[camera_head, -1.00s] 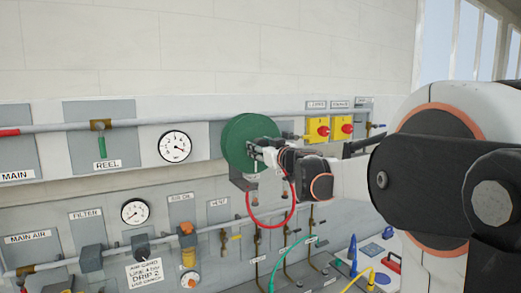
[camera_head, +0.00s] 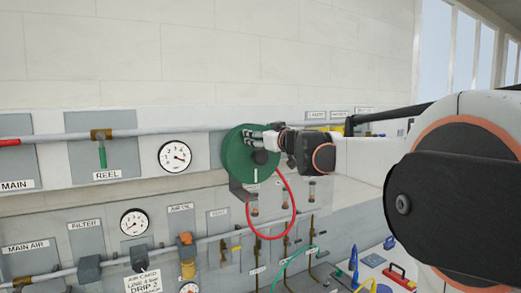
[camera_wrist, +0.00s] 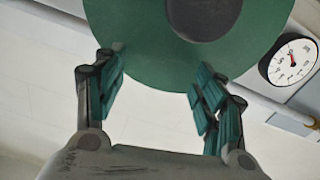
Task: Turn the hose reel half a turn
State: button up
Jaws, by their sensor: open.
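The hose reel is a green disc (camera_head: 238,165) on the wall panel, with a dark round hub (camera_head: 260,157) and a short white mark below the hub. A red hose (camera_head: 292,215) hangs from it in a loop. My gripper (camera_head: 256,136) is at the upper right part of the disc's face in the head view. In the wrist view my gripper (camera_wrist: 160,80) is open, its teal finger pads on either side of the disc's edge (camera_wrist: 150,72). The space between the pads holds nothing gripped. I cannot tell whether a pad touches the disc.
A pipe (camera_head: 60,138) runs along the wall behind, with a green-handled valve (camera_head: 102,157) marked REEL. A round gauge (camera_head: 174,156) sits left of the reel; it also shows in the wrist view (camera_wrist: 290,62). Below are more pipes and valves. My arm hides part of the right side.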

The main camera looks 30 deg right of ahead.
jog(key=shift+r, duration=1.1)
